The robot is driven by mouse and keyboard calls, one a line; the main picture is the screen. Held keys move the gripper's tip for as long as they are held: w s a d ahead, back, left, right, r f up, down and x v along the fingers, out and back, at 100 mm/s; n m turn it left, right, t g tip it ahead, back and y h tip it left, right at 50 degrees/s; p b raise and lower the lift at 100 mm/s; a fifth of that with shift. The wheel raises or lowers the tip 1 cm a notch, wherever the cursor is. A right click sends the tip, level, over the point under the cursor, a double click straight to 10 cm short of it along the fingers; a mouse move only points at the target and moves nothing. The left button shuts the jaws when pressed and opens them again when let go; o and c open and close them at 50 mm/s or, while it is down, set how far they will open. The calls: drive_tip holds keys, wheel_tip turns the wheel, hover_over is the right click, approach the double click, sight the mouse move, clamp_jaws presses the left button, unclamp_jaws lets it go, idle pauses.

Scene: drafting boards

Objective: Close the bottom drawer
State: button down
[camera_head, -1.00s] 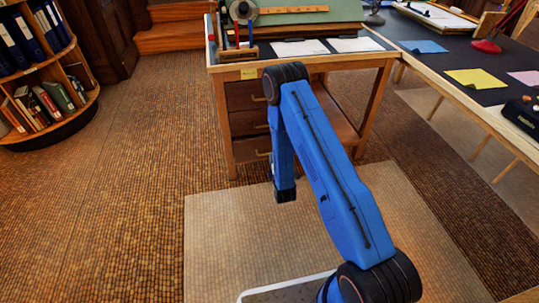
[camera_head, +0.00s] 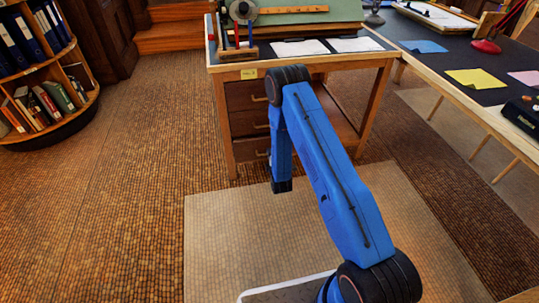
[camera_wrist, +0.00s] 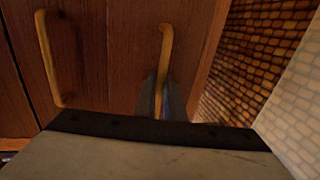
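The bottom drawer (camera_head: 240,151) is the lowest of the wooden drawers under the desk, with a tan bar handle (camera_head: 262,153). It looks nearly flush with the drawers above; any small gap is too fine to tell. My gripper (camera_head: 282,187) hangs low in front of it, pointing down past the handle. In the wrist view, turned on its side, the bottom drawer (camera_wrist: 195,40) is nearest the floor and its handle (camera_wrist: 165,45) runs down to a grey-blue finger shape (camera_wrist: 150,95). Contact is unclear. The fingertips are mostly hidden, so their opening does not show.
The upper drawers (camera_head: 246,95) are above, and another handle (camera_wrist: 48,60) shows at left in the wrist view. The desk leg (camera_head: 375,110) stands to the right. A bookshelf (camera_head: 50,90) is far left. The carpeted floor (camera_head: 120,200) is clear.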

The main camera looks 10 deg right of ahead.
drive_tip(key=shift+r+x, duration=0.2)
drive_tip(key=shift+x, duration=0.85)
drive_tip(key=shift+r+x, duration=0.25)
drive_tip(key=shift+x, duration=0.75)
drive_tip(key=shift+w, duration=0.1)
drive_tip(key=c, duration=2.1)
unclamp_jaws()
drive_tip(key=shift+r, duration=0.1)
drive_tip(key=shift+w, duration=0.1)
drive_tip(key=v, duration=1.7)
drive_tip(key=shift+s, duration=0.4)
drive_tip(key=shift+w, duration=0.1)
